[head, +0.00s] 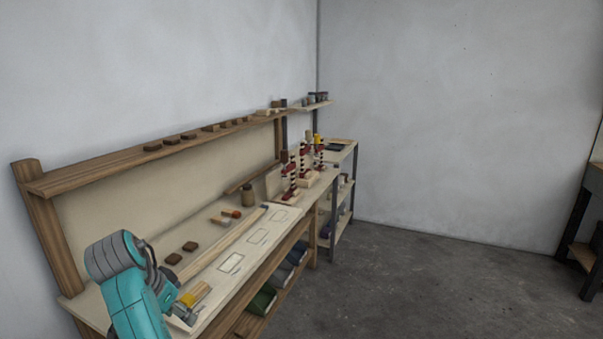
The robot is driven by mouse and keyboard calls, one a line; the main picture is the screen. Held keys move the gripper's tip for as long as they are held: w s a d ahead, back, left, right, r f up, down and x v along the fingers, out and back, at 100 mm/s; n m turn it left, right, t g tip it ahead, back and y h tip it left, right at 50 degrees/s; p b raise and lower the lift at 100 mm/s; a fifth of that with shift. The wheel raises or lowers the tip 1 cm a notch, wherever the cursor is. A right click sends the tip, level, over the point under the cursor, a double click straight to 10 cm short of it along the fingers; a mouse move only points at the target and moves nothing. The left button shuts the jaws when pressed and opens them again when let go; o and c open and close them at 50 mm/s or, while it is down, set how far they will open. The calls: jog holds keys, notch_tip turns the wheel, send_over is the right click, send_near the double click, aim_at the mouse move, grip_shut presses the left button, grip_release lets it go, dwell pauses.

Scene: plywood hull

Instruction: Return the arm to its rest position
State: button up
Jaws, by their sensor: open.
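My teal arm (133,296) with its grey joint (113,257) rises at the lower left, in front of the workbench (218,299). The arm is bent, and its lower part runs out of the bottom edge of the picture.
A wooden shelf (100,172) with small brown blocks runs above the bench. Red-and-black clamp-like stands (291,181) are at its far end. A side rack (334,220) stands beyond. The grey floor (400,285) on the right is clear.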

jog(key=d+f+n+t, duration=0.1)
jog(key=d+f, duration=0.4)
jog(key=f, duration=0.3)
jog(key=d+f+y, duration=0.1)
jog(key=d+f, duration=0.3)
jog(key=f, duration=0.3)
jog(key=d+f+n+t, duration=0.1)
jog(key=d+f, duration=0.4)
jog(key=f, duration=0.3)
jog(key=s+d+f+n+t+y, duration=0.2)
jog(key=s+d+f, duration=1.1)
jog(key=d, duration=0.3)
jog(key=s+d+r+t, duration=0.2)
jog(key=s+d, duration=0.3)
jog(key=s, duration=0.5)
jog(key=s+d+r+t, duration=0.1)
jog(key=s+d+r, duration=0.1)
jog(key=s+d, duration=0.6)
jog(key=s+d+r+t+h, duration=0.1)
jog(key=s+d+r+t, duration=0.1)
jog(key=s+r, duration=1.5)
jog(key=shift+s+r+n+t, duration=0.15)
jog(key=shift+r+n+t, duration=0.15)
jog(key=shift+r+t, duration=0.6)
